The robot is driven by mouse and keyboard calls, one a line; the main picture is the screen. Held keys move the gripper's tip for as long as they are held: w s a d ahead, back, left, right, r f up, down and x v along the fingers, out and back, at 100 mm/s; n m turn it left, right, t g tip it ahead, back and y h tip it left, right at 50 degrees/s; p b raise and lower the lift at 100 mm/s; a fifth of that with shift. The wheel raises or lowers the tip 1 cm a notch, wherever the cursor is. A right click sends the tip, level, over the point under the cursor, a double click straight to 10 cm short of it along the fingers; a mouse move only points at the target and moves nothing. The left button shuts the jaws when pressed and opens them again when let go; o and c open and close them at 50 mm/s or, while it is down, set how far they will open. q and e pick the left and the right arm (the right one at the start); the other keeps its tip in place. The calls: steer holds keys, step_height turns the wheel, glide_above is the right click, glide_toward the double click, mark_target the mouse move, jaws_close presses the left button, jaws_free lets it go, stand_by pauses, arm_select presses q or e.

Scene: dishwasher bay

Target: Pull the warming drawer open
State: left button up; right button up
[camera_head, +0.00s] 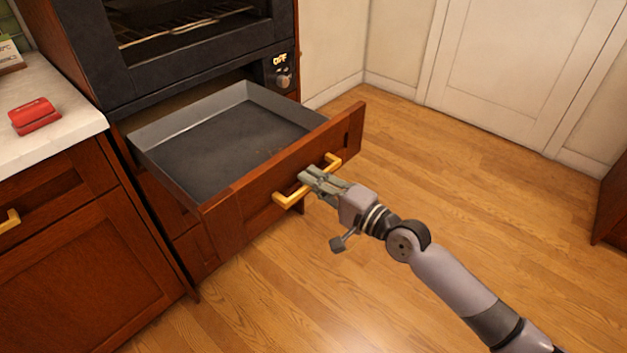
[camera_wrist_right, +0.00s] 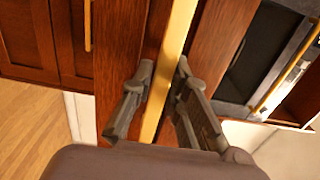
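The warming drawer (camera_head: 237,198) below the oven is pulled well out, with its wooden front facing me. Its grey metal tray (camera_head: 225,150) is empty. A gold bar handle (camera_head: 291,197) runs along the front. My right gripper (camera_head: 312,179) is at the middle of this handle. My left gripper is not in view.
An oven (camera_head: 190,50) with a control knob (camera_head: 283,78) is above the drawer. A white counter (camera_head: 60,115) at the left holds a red object (camera_head: 35,117). The wooden floor (camera_head: 460,190) right of the drawer is clear, up to a white door (camera_head: 525,65).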

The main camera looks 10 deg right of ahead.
steer(key=o, duration=0.4)
steer(key=shift+c, duration=0.2)
steer(key=v, duration=1.2)
